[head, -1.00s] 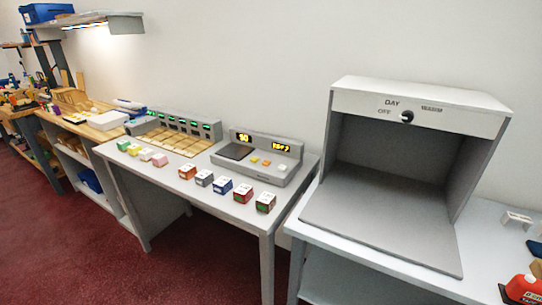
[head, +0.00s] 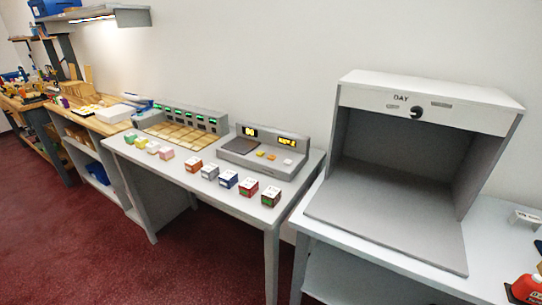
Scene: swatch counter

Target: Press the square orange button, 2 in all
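A grey console (head: 262,168) stands at the back right of the middle table. Its sloped front has a small orange button (head: 261,153), a second orange-yellow button (head: 271,156) and a whitish button (head: 288,162). The buttons are too small to tell their exact shapes or whether any is pressed. Above them are two lit yellow displays, the left display (head: 249,131) showing two digits and the right display (head: 287,141) showing blurred characters. A dark plate lies at the console's left. Neither of my grippers is in view, and nothing covers the buttons.
Several coloured cubes (head: 228,179) stand in a row along the table's front. A grey unit with green displays (head: 187,118) and a wooden grid (head: 178,134) are left of the console. A large open grey booth (head: 400,170) with a knob (head: 417,112) stands right. Red floor is free in front.

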